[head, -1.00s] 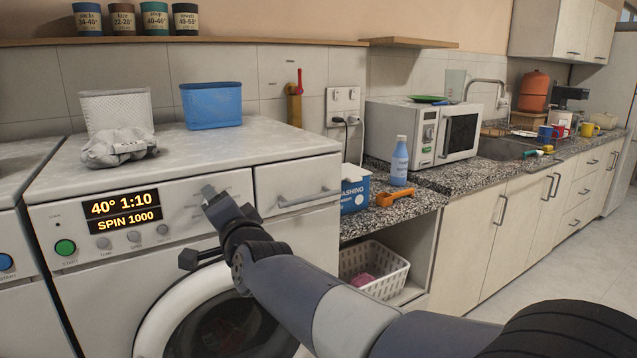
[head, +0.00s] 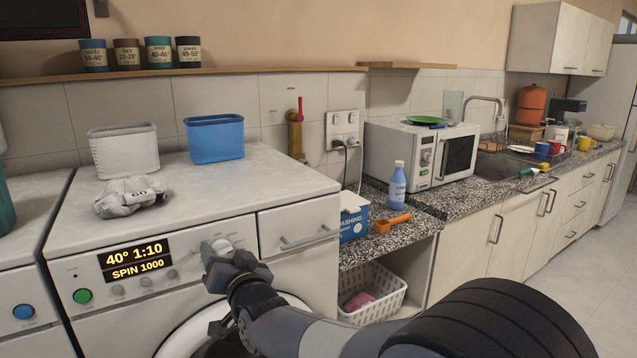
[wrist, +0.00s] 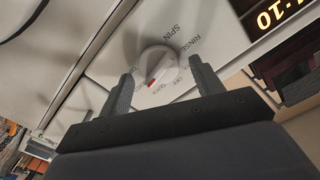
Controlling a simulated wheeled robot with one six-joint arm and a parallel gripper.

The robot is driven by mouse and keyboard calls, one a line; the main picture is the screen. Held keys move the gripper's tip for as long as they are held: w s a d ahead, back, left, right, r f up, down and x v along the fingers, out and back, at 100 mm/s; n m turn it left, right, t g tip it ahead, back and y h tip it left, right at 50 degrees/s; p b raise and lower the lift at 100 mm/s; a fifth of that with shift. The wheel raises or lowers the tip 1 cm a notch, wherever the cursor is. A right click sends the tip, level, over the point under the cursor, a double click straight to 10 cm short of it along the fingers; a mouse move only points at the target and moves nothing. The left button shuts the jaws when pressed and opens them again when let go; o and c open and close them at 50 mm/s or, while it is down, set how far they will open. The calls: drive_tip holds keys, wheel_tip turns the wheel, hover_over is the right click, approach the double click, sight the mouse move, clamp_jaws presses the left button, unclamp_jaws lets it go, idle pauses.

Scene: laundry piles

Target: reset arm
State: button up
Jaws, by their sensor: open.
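My gripper (head: 222,262) is open and empty in front of the washing machine's control panel. In the wrist view its two fingers (wrist: 158,88) stand apart, with the white program dial (wrist: 157,64) showing between and beyond them. The dial has a red mark and words such as SPIN and RINSE around it. In the head view the dial (head: 218,245) shows just above the gripper. I cannot tell whether the fingers touch it. The washing machine (head: 200,185) display (head: 135,259) reads 40° 1:10, SPIN 1000.
A crumpled grey cloth (head: 130,196), a white basket (head: 124,150) and a blue basket (head: 215,138) sit on the machine. To the right are a detergent box (head: 353,220), a blue bottle (head: 397,185), an orange scoop (head: 392,223) and a microwave (head: 425,150). A laundry basket (head: 375,300) stands below the counter.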

drive_tip(key=shift+a+r+n+p, duration=0.15)
drive_tip(key=shift+n+p, duration=0.95)
drive_tip(key=shift+p, duration=0.55)
drive_tip(key=shift+d+r+n+p, duration=0.1)
drive_tip(key=shift+n+p, duration=1)
drive_tip(key=shift+p, duration=0.5)
drive_tip(key=shift+s+f+n+p, duration=0.1)
drive_tip(key=shift+f+n+p, duration=0.05)
drive_tip(key=shift+n+p, duration=0.4)
drive_tip(key=shift+f, duration=0.1)
